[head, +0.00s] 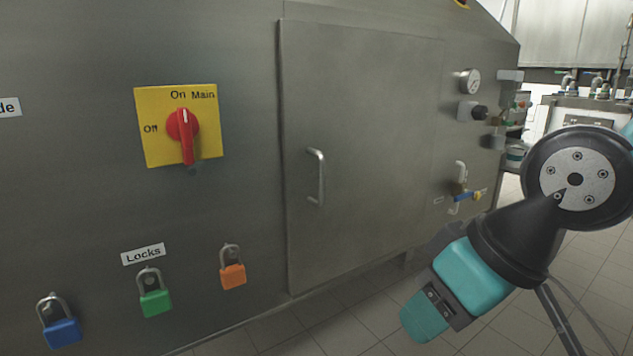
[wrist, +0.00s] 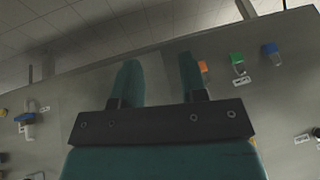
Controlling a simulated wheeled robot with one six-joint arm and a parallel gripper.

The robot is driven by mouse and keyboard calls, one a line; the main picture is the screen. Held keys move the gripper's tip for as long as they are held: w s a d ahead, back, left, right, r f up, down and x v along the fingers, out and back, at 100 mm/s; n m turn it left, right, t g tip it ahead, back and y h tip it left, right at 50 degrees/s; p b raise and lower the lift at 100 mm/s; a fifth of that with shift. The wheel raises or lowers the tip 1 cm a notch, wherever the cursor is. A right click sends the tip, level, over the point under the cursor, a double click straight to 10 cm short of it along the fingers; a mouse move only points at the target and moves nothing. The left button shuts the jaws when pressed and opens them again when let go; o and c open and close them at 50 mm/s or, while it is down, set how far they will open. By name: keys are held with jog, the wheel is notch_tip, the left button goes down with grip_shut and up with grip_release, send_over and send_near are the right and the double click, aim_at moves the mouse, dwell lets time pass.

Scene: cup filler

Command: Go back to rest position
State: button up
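My gripper (head: 424,316) is at the lower right in the head view, in front of the machine and below the right part of its door. In the wrist view the two teal fingers of my gripper (wrist: 158,72) stand apart with nothing between them. My gripper is open and empty, and it appears clear of the panel. My arm (head: 520,235) reaches in from the right edge of the head view.
A steel machine (head: 70,190) fills the left and middle, with a closed door and handle (head: 318,178). A red rotary switch (head: 184,133) stands vertical. Blue (head: 62,332), green (head: 155,303) and orange (head: 232,275) padlocks hang below. A blue valve (head: 465,196) is at right. Tiled floor (head: 350,330) is free.

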jog(key=s+d+r+g+p, duration=0.3)
jog(key=s+p, duration=0.1)
jog(key=s, duration=0.3)
notch_tip(320, 180, up, 37)
jog(key=p, duration=3.6)
jog(key=shift+w+f, duration=0.15)
jog(key=shift+w, duration=0.15)
